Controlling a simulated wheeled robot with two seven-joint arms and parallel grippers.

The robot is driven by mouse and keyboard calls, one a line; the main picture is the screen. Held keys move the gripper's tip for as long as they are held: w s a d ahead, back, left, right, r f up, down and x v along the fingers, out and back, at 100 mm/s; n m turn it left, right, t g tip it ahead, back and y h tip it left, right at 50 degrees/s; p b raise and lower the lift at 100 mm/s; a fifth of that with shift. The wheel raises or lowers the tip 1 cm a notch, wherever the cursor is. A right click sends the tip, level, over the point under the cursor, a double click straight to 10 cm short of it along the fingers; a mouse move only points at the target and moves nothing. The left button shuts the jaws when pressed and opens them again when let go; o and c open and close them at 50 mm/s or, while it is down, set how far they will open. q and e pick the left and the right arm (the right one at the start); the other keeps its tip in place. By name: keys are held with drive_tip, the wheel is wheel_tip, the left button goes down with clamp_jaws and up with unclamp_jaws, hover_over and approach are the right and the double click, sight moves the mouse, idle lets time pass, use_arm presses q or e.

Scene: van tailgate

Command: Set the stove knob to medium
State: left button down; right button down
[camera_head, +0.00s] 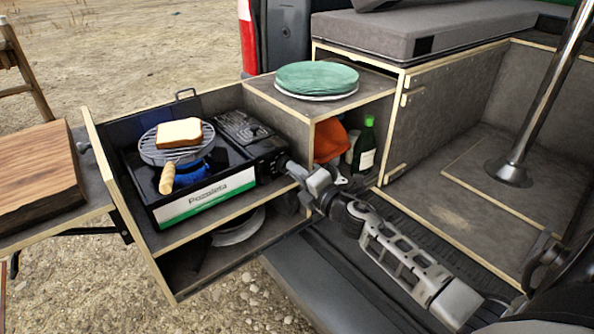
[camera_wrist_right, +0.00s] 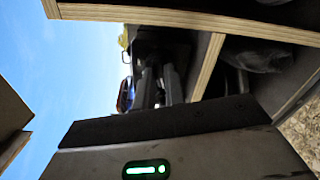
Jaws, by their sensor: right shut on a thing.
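The portable camping stove (camera_head: 207,197) sits on the upper shelf of the pull-out drawer box, its white and green label facing front. Blue shows under the round grill on it, and looks like a lit flame. My right gripper (camera_head: 291,167) reaches in from the right to the right end of the stove and is shut on the stove knob. The fingers hide the knob, so its setting cannot be read. In the right wrist view the dark fingers (camera_wrist_right: 158,88) point at the dark stove end. My left gripper is not in view.
A slice of bread (camera_head: 179,132) lies on the wire grill (camera_head: 150,153), whose wooden handle points forward. Green plates (camera_head: 316,76) stand on the cabinet right of the stove. A green bottle (camera_head: 365,146) and an orange item (camera_head: 331,140) sit beneath. A wooden board (camera_head: 35,170) lies at left.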

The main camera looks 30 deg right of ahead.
drive_tip(key=shift+m+p, duration=1.4)
drive_tip(key=shift+m, duration=2.5)
drive_tip(key=shift+f+m, duration=0.1)
drive_tip(key=shift+m, duration=0.2)
drive_tip(key=c, duration=1.5)
unclamp_jaws()
drive_tip(key=shift+o, duration=0.2)
drive_tip(key=s+d, duration=0.1)
drive_tip(key=s, duration=1.5)
drive_tip(key=shift+d, duration=0.15)
